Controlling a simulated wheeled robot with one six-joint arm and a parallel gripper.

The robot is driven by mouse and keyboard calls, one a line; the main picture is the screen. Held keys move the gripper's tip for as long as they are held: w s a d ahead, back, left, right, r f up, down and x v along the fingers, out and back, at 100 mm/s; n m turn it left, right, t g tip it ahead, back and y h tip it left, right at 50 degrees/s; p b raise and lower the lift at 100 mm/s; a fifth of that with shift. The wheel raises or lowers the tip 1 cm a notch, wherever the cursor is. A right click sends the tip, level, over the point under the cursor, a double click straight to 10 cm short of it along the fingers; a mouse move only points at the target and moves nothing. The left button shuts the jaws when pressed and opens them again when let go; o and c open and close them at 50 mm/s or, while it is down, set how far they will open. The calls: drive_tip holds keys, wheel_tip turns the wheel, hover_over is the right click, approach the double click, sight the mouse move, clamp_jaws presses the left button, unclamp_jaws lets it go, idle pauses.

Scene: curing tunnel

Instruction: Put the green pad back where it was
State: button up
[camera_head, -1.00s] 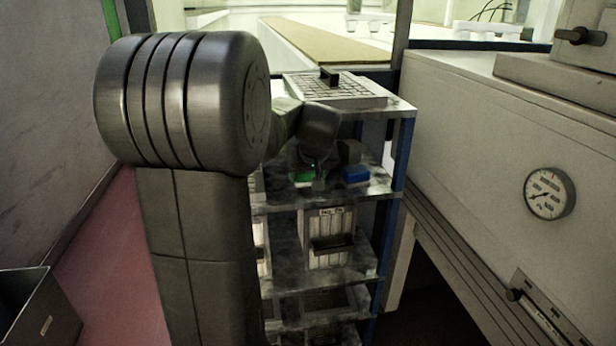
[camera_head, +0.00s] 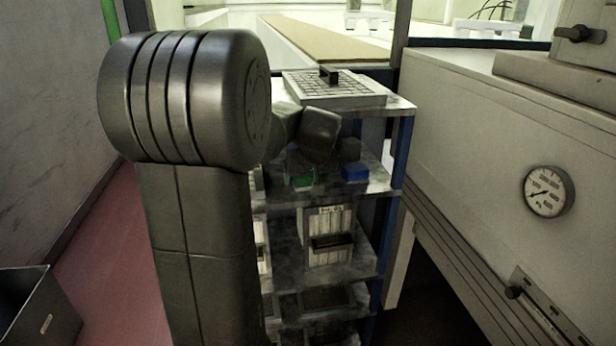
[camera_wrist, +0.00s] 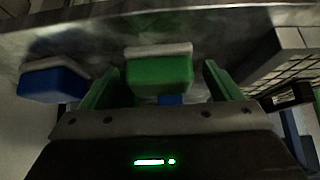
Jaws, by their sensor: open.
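The green pad (camera_head: 302,181) stands at the front of the rack's shelf under the top one, partly hidden by my arm. In the wrist view the green pad (camera_wrist: 160,76), with a pale edge strip, sits between the two green fingers of my gripper (camera_wrist: 161,71). The gripper is open, with a gap on each side of the pad. In the head view my dark wrist hangs just above the pad and the fingers are hard to make out. A blue pad (camera_head: 355,172) stands on the same shelf, right of the green one; it also shows in the wrist view (camera_wrist: 54,84).
A white gridded tray (camera_head: 335,90) with a black handle sits on the rack's top shelf. A white ribbed box (camera_head: 330,238) stands on the shelf below the pads. A pale cabinet with a gauge (camera_head: 549,191) closes off the right. A dark bin (camera_head: 40,310) is at lower left.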

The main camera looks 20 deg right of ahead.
drive_tip(key=v, duration=1.2)
drive_tip(key=shift+f, duration=0.1)
